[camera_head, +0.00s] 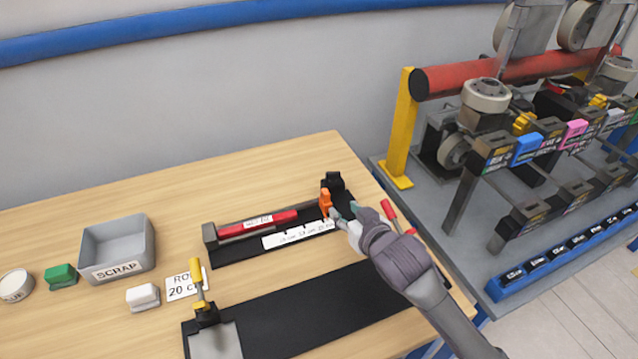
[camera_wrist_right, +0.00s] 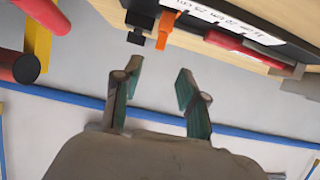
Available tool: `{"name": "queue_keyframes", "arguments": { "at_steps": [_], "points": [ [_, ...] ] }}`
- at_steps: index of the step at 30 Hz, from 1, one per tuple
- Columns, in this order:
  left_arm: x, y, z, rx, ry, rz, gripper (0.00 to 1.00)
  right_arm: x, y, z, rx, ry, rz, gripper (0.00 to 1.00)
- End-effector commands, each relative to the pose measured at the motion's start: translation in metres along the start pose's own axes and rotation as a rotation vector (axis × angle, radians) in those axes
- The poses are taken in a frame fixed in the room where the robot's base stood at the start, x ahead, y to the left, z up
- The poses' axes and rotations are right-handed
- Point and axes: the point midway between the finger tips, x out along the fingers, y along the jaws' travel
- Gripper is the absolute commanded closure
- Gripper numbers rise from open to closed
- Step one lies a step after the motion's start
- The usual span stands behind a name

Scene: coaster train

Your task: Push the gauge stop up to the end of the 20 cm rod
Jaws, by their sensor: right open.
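The red rod (camera_head: 258,222) with a white label lies in the black gauge, its left end at the gauge's end block (camera_head: 210,234). The orange gauge stop (camera_head: 325,201) stands upright toward the gauge's right end, with a gap between it and the rod's right end. The stop also shows in the right wrist view (camera_wrist_right: 166,28), with the rod (camera_wrist_right: 236,46) to its right. My right gripper (camera_head: 345,211) is open, with nothing between its fingers, close to the stop's right side. In the wrist view its fingers (camera_wrist_right: 158,75) are apart from the stop. My left gripper is not in view.
A white scale strip (camera_head: 298,233) lies along the gauge. A black block (camera_head: 333,183) stands behind the stop. A grey scrap bin (camera_head: 118,248) is at left; a machine rack stands right.

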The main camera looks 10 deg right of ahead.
Motion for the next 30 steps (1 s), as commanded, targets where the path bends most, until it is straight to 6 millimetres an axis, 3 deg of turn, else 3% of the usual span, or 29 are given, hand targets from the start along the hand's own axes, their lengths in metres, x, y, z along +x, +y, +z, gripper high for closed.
{"name": "queue_keyframes", "arguments": {
  "at_steps": [5, 10, 14, 21, 30],
  "points": [
    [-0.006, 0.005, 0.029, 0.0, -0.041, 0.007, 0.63, 0.022, 0.0, -0.002, 0.001, -0.001, 0.001, 0.58],
    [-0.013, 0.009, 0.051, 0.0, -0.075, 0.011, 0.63, 0.058, 0.0, -0.002, 0.001, -0.001, 0.001, 0.58],
    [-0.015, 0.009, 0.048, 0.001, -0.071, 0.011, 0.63, 0.086, 0.0, -0.002, 0.0, -0.002, 0.001, 0.58],
    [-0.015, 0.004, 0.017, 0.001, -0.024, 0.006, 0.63, 0.123, 0.0, -0.001, -0.001, -0.001, 0.001, 0.58],
    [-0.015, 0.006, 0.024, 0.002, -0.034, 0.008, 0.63, 0.136, 0.0, 0.0, 0.0, 0.0, 0.0, 0.58]
  ]
}}
